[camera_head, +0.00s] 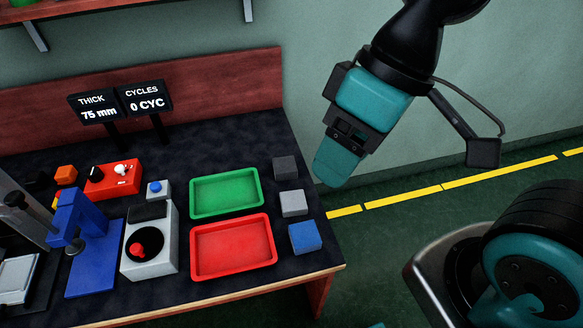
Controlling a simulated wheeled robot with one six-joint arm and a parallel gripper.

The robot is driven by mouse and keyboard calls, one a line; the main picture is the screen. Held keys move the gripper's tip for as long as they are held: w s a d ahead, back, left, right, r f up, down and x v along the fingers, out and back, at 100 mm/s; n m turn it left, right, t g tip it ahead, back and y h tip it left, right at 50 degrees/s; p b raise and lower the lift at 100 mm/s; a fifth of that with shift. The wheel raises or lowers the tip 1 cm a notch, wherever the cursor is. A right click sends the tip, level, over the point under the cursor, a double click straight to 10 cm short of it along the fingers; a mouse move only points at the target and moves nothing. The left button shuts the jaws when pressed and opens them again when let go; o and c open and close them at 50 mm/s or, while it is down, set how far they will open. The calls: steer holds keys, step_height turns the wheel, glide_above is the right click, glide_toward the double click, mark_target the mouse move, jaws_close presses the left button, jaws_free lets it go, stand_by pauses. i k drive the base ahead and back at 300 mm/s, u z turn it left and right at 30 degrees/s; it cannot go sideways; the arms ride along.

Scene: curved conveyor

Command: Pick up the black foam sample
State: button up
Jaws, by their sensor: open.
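A black foam sample (286,168), a dark block, sits on the dark tabletop at its right side. It is the farthest back of a column of blocks. My gripper (337,165) hangs in the air to the right of the block and is apart from it. It holds nothing that I can see. The gap between its fingers is hard to make out from this side.
A grey block (293,203) and a blue block (305,237) stand in front of the dark one. A green tray (225,193) and a red tray (233,247) lie to the left. Farther left are a blue press (90,245), a grey joystick box (150,262) and a red control box (114,180).

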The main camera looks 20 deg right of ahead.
mark_target(284, 168)
steer(key=u, duration=0.05)
steer(key=k, duration=0.85)
steer(key=z, duration=0.45)
steer(key=i, duration=1.15)
steer(key=u, duration=1)
